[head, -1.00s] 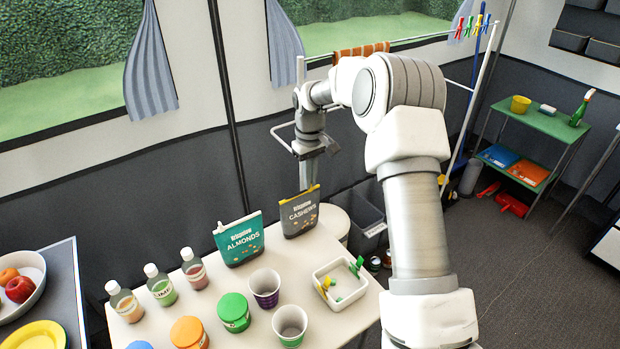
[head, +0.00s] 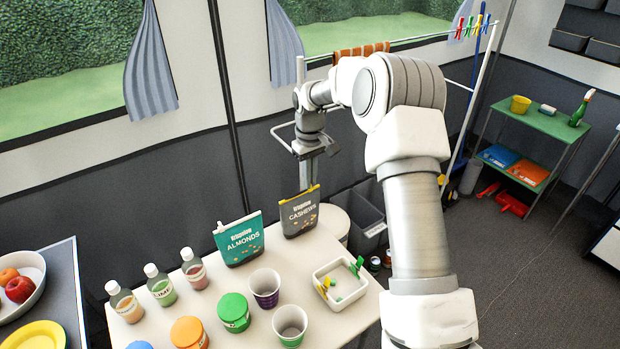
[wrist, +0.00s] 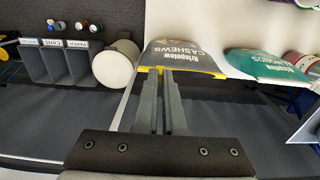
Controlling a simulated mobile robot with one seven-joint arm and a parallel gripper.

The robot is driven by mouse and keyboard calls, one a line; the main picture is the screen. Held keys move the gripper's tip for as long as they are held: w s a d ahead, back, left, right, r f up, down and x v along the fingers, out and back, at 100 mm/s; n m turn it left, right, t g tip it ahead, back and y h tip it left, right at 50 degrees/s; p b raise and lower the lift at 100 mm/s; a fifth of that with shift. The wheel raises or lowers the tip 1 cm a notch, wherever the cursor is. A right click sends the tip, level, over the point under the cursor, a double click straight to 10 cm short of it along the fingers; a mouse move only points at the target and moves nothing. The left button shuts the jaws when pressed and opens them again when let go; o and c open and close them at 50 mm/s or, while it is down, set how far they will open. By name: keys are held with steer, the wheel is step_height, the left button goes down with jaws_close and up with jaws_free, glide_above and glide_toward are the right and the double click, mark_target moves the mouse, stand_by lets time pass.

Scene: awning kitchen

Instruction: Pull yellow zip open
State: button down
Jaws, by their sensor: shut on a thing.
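The dark grey cashews bag (head: 300,213) stands on the white table, with a yellow zip (head: 300,194) along its top edge. In the wrist view the same bag (wrist: 182,55) shows with the yellow zip (wrist: 205,74) on its near edge. My gripper (wrist: 162,72) is shut at the left part of this edge, on the yellow zip; the exact grip point is hidden between the fingertips. In the head view my gripper (head: 306,180) comes down from above and behind the bag, and its fingertips are hard to make out. The bag is upright.
A teal almonds bag (head: 240,240) stands close to the left of the cashews bag. Bottles, jars and cups (head: 265,285) fill the table's front left. A white tray (head: 340,283) with clips is at the right. A round white bin (head: 335,222) stands behind the table.

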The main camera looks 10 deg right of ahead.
stand_by(0.4)
steer(key=shift+w+d+p, duration=0.3)
steer(key=shift+d+p, duration=0.2)
steer(key=shift+d, duration=0.2)
steer(key=c, duration=1)
jaws_free()
step_height(320, 180, up, 18)
steer(key=shift+f+p, duration=0.25)
steer(key=shift+p, duration=0.7)
